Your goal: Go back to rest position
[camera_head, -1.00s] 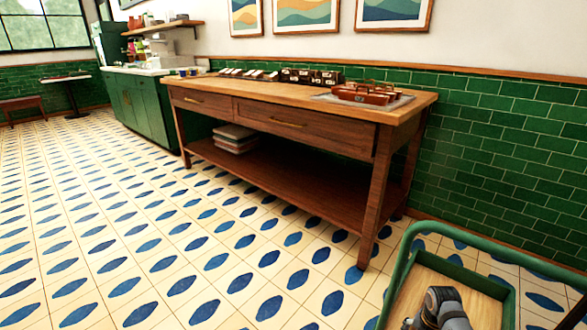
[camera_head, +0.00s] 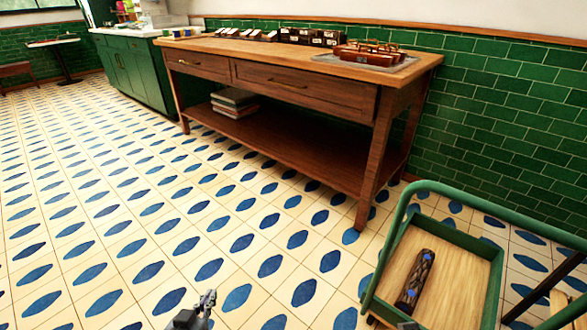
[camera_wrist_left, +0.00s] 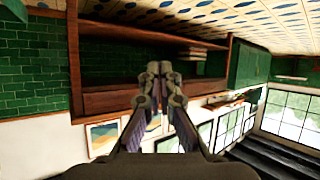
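My left gripper (camera_head: 207,300) shows at the bottom of the head view, over the tiled floor and away from any object. In the left wrist view its two fingers (camera_wrist_left: 158,72) come together at the tips with nothing visible between them. It looks shut and empty. My right gripper is not in view in the head view. A dark, long piece with blue patches (camera_head: 415,280) lies in the green-rimmed tray of a cart (camera_head: 468,238) at the lower right.
A wooden workbench (camera_head: 300,150) stands against the green tiled wall, with dark boxes (camera_head: 312,37) and a tray of reddish-brown items (camera_head: 368,54) on top. Books (camera_head: 235,101) lie on its lower shelf. A green cabinet (camera_head: 130,68) stands left. The floor in front is clear.

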